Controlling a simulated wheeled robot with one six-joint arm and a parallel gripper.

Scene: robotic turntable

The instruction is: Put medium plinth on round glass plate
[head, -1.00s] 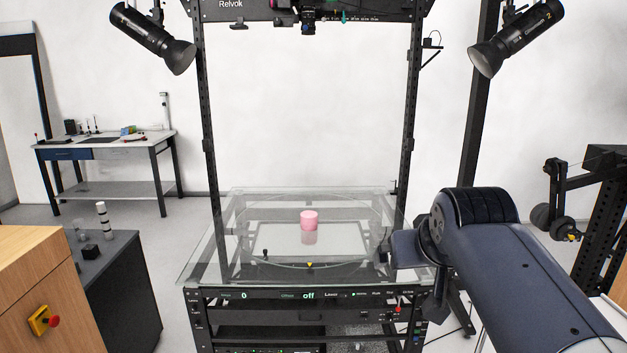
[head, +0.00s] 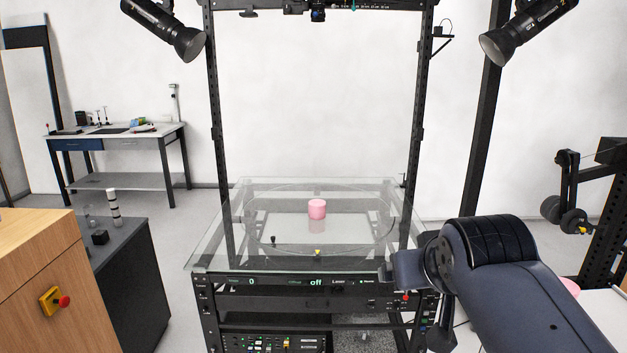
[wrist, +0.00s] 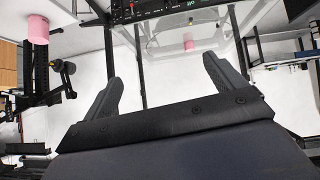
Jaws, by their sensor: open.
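A pink cylindrical plinth (head: 317,208) stands upright on the round glass plate (head: 268,235), near its middle. It also shows small in the wrist view (wrist: 188,42), which is upside down. A second pink plinth (wrist: 38,29) is at the upper left of the wrist view. A sliver of pink (head: 572,286) shows behind my arm at the right of the head view. I cannot tell which plinth is the medium one. My gripper (wrist: 161,72) is open and empty, apart from both plinths.
The glass plate sits in a black frame with a control panel (head: 300,281) below its front edge. Lamps (head: 165,28) hang on both sides. A dark cabinet (head: 130,290) with small items stands left. A white surface (head: 608,310) is at right. The plate is clear around the plinth.

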